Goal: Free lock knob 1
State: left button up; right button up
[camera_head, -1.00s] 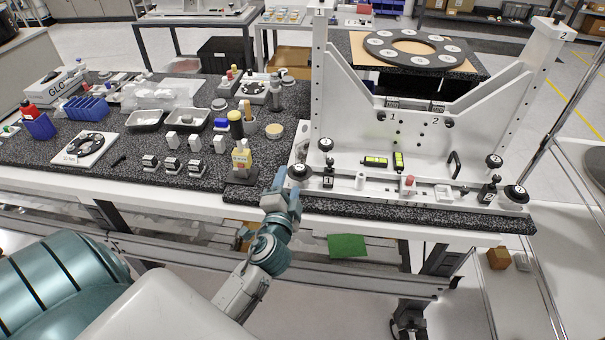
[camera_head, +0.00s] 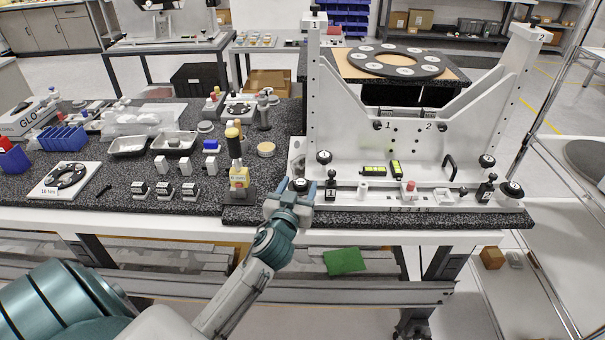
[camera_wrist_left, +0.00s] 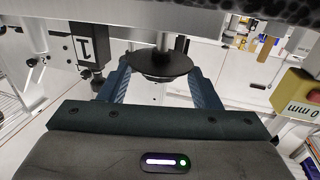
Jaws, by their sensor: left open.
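A round black knob (camera_head: 300,185) sits at the front left corner of the white mirror fixture (camera_head: 420,172), beside a black post marked 1 (camera_head: 331,188). My left gripper (camera_head: 294,191) is open at this knob, its fingers on either side of it. In the left wrist view the dark knob (camera_wrist_left: 160,64) shows between the two blue fingers (camera_wrist_left: 160,84). I cannot tell whether either finger touches it. The post marked 1 (camera_wrist_left: 88,52) stands outside the fingers there. My right gripper is not in view.
A yellow-based tool (camera_head: 239,180) stands close left of my gripper. Another black knob (camera_head: 324,157) is just behind, and more knobs (camera_head: 512,188) are at the fixture's right end. The bench's front edge lies under my arm.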

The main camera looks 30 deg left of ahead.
aim_at(302, 178)
pick_arm(q)
jog(key=shift+p+x, duration=0.45)
jog(key=shift+x, duration=1.55)
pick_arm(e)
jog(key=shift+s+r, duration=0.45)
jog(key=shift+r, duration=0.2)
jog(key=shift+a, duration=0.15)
